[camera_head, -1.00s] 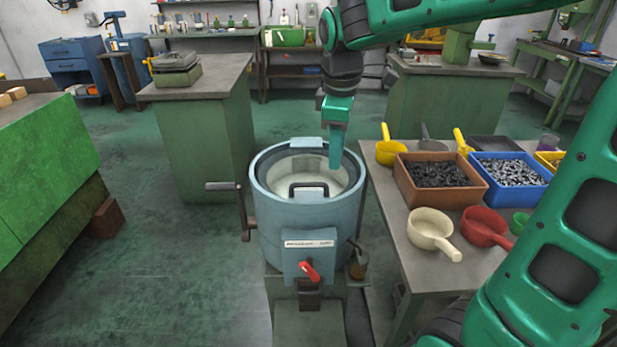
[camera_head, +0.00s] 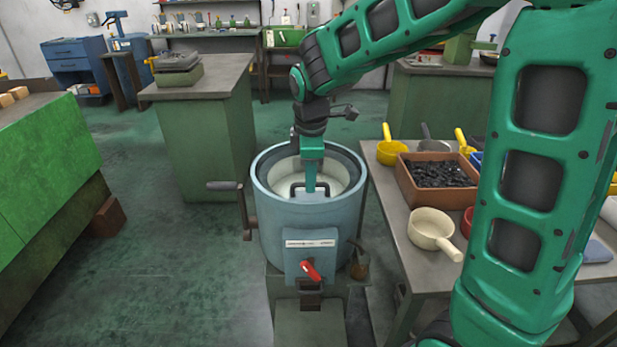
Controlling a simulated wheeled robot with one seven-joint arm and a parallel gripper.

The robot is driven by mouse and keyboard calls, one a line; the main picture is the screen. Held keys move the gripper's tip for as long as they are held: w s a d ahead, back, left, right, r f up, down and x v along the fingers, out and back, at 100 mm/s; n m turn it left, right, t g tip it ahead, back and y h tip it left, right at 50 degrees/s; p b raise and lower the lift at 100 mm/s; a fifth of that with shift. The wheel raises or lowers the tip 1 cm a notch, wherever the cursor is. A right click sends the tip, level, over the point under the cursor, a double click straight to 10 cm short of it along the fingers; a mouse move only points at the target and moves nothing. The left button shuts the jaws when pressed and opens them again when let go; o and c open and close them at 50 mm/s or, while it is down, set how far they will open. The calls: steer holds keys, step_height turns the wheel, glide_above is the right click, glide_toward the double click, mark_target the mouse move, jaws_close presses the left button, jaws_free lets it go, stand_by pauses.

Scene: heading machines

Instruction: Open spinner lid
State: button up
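The spinner (camera_head: 310,228) is a round blue-grey drum on a stand, with a red switch (camera_head: 310,270) on its front. Its pale lid (camera_head: 342,172) lies level inside the rim, closed as far as I can see. A dark bar handle (camera_head: 293,190) sits at the lid's front. My gripper (camera_head: 311,190) points straight down over the lid, its tip at the handle in the picture. I see the fingers edge-on as one narrow shape. Whether they are apart, or touch the handle, I cannot tell. My gripper hides part of the lid's middle.
A side crank (camera_head: 243,212) sticks out left of the drum. A grey table (camera_head: 400,222) stands close on the right, with a brown bin (camera_head: 408,184) of dark parts and a cream scoop (camera_head: 430,228). Green floor is free at left.

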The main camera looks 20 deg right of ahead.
steer(key=shift+f, duration=0.25)
jaws_close()
steer(key=shift+w+r, duration=0.1)
steer(key=shift+r, duration=0.05)
